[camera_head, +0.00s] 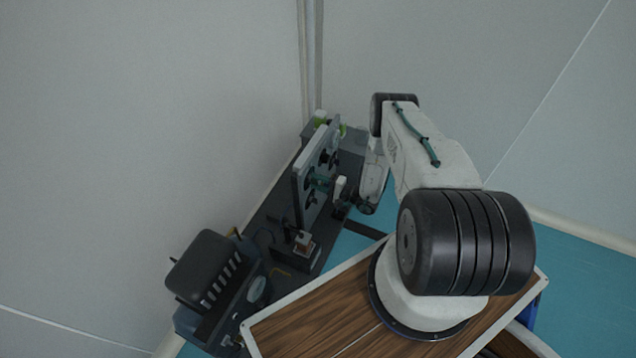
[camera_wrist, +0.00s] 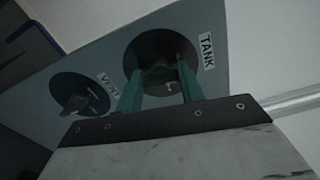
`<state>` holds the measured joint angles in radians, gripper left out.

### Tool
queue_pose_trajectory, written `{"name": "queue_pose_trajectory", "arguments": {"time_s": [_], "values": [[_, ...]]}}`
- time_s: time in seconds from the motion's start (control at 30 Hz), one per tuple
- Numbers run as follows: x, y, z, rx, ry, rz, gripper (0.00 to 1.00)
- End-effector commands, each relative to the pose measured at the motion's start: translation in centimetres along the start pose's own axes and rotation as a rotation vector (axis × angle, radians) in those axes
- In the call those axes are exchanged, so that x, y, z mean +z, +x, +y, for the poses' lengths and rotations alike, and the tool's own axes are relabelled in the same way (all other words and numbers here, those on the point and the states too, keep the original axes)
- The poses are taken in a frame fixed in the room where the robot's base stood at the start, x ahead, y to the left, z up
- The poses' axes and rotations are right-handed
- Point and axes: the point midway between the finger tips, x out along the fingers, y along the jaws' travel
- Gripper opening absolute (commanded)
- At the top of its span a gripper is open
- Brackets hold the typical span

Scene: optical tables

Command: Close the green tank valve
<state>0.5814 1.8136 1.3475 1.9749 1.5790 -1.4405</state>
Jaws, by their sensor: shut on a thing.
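The tank valve (camera_wrist: 158,78) is a dark green knob on a black round base, beside a white "TANK" label (camera_wrist: 207,50) on a grey panel (camera_wrist: 215,22). My gripper (camera_wrist: 160,70) has its two green fingers on either side of this knob and is shut on it. The fingers hide part of the knob, and its exact angle is hard to read. The valve itself is mostly hidden there.
A second dark knob (camera_wrist: 78,102) with a "VENT" label (camera_wrist: 109,84) sits left of the tank valve. Black equipment (camera_head: 203,265) and a small block device (camera_head: 303,245) stand on the dark bench nearer the camera. A wall runs close behind the panel.

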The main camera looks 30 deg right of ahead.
Motion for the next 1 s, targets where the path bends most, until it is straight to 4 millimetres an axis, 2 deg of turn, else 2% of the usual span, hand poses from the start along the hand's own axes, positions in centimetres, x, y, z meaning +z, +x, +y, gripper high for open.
{"name": "queue_pose_trajectory", "arguments": {"time_s": [0.33,0.87,0.9,0.97,1.0], "values": [[0.19,-0.10,0.22,0.002,-0.136,-0.001,0.15],[0.20,-0.11,0.25,0.003,-0.161,-0.001,0.15],[0.20,-0.11,0.26,0.003,-0.161,-0.001,0.41],[0.19,-0.11,0.25,0.003,-0.161,-0.001,0.58],[0.17,-0.09,0.24,0.002,-0.161,-0.001,0.60]]}}
